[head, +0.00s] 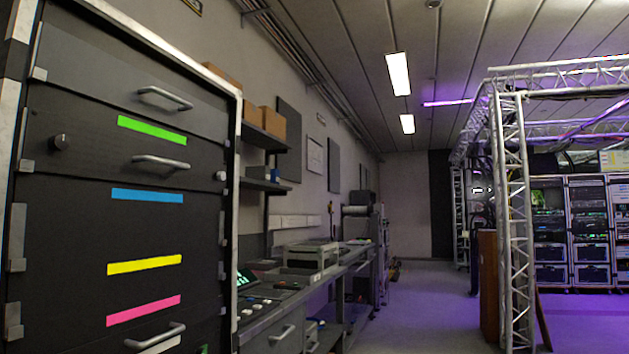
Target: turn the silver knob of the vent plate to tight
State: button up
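A black rack cabinet (60,210) with a metal frame fills the left of the head view. A round dark grey knob (60,142) sticks out at the left of its second panel. A small pale, silvery round piece (220,175) sits at the right edge of that panel. I cannot tell whether either is the silver knob, and no panel shows clear vent slots. No tight mark is readable. My gripper is not in view.
The rack carries bar handles (165,98) and green, blue, yellow and pink strips. A workbench (290,310) with equipment runs along the wall behind it. A truss tower (515,220) and a brown panel (489,285) stand right of centre. The floor (425,310) between is clear.

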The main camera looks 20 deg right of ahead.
aim_at(220, 175)
jog(key=z, duration=0.5)
jog(key=i, duration=1.05)
jog(key=u, duration=0.3)
